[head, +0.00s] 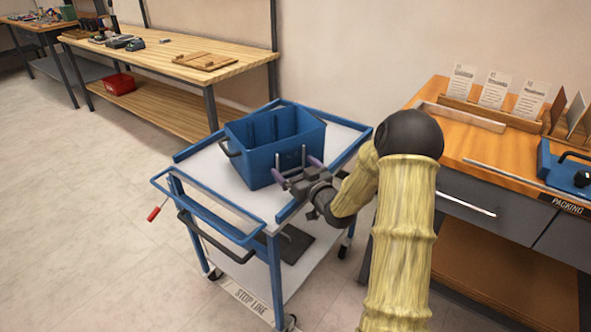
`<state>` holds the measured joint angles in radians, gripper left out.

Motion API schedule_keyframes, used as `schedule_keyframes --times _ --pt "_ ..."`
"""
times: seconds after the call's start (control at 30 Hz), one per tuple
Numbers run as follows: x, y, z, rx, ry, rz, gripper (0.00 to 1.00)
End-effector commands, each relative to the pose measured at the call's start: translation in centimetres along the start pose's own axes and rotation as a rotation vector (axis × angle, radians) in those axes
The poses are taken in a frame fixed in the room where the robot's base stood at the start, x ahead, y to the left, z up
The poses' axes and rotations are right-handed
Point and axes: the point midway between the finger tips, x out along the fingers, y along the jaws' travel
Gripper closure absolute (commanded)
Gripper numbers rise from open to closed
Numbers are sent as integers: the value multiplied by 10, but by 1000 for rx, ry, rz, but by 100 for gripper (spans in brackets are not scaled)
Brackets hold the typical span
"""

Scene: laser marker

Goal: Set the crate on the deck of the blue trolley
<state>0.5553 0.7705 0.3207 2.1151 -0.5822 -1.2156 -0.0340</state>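The blue crate (258,164) is on the pale deck (204,173) of the blue trolley, toward its far half. It looks upright, and its base appears to rest on the deck. A dark handle sticks out from its left end. My gripper (297,168) is at the crate's near right side, above the trolley's right edge. Its purple-tipped fingers are spread apart, with no crate part visibly clamped between them. Whether the fingers touch the crate cannot be told. The crate's far handle side is partly hidden.
A packing bench (460,140) with card holders and a blue device stands at the right, close to my arm. A wooden workbench (170,60) stands behind at the left. The trolley's handle (205,222) faces the near left. Floor at the left is clear.

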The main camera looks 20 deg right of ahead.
Motion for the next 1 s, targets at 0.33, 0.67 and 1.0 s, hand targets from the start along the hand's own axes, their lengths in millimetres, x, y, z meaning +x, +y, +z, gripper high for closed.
schedule_keyframes --times 0.33,0.67,1.0 --pt "-26 0 -1 1 -2 1 0" --pt "-91 1 0 1 -3 2 0" --pt "-121 0 0 0 0 0 0"
